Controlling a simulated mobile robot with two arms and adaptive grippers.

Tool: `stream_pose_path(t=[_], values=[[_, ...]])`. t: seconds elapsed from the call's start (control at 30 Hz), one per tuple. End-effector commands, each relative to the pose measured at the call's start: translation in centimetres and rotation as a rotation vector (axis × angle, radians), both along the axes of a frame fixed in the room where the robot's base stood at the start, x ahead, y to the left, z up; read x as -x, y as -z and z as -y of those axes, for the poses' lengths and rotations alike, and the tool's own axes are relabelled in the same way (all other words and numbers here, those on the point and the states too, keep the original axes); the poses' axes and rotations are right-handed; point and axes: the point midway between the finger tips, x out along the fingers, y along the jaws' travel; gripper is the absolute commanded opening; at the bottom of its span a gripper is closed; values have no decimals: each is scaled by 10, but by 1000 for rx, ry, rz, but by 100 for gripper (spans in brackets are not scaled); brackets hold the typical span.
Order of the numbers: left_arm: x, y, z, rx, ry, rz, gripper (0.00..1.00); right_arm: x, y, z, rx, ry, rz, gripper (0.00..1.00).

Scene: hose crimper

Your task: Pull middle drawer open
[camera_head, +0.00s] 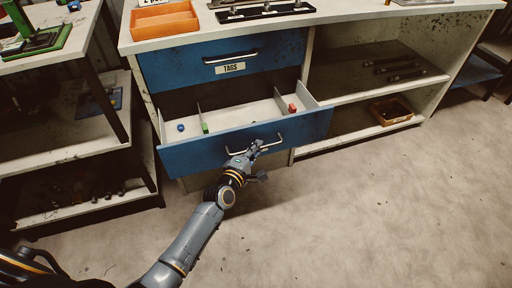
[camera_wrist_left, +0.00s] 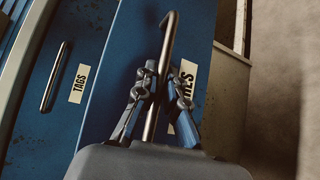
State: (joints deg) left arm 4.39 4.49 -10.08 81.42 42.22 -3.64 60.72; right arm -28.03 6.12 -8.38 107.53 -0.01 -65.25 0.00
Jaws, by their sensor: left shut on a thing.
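The middle drawer (camera_head: 200,156) is blue-fronted and stands pulled out from the cabinet, its white inside showing. Dividers split it into compartments. A small blue item (camera_head: 181,127) lies in the left one, a green item (camera_head: 205,128) by a divider, and a red item (camera_head: 292,108) at the right. My left gripper (camera_head: 256,147) is at the drawer's metal bar handle (camera_head: 278,137). In the left wrist view the gripper's fingers (camera_wrist_left: 160,88) are shut on the handle (camera_wrist_left: 168,38), in front of a partly hidden label. My right gripper is not in view.
The shut top drawer (camera_head: 180,66) is labelled TAGS. An orange tray (camera_head: 165,20) and a black rack (camera_head: 262,11) sit on the worktop. Open shelves at right hold dark tools and a wooden box (camera_head: 391,111). A shelf unit stands at left. The floor at right is clear.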

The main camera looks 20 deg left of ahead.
Motion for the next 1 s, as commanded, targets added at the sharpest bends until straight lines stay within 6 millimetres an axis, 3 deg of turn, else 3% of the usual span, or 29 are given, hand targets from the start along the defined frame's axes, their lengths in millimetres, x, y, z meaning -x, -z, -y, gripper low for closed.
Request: stream_pose_path(t=[0.1, 0.13, 0.2, 0.27, 0.67, 1.0], values=[[0, 1, 0, -1, -1, -2, 0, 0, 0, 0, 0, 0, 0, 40], [0, 1, 0, -1, -1, -2, 12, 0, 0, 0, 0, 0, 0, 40], [0, 1, 0, -1, -1, -2, 26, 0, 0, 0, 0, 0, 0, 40], [0, 1, 0, -1, -1, -2, 34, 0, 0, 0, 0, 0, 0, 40], [8, 0, -2, 1, 0, -1, 34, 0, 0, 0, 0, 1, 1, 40], [71, -8, -15, -1, -1, -3, 34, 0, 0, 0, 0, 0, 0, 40]])
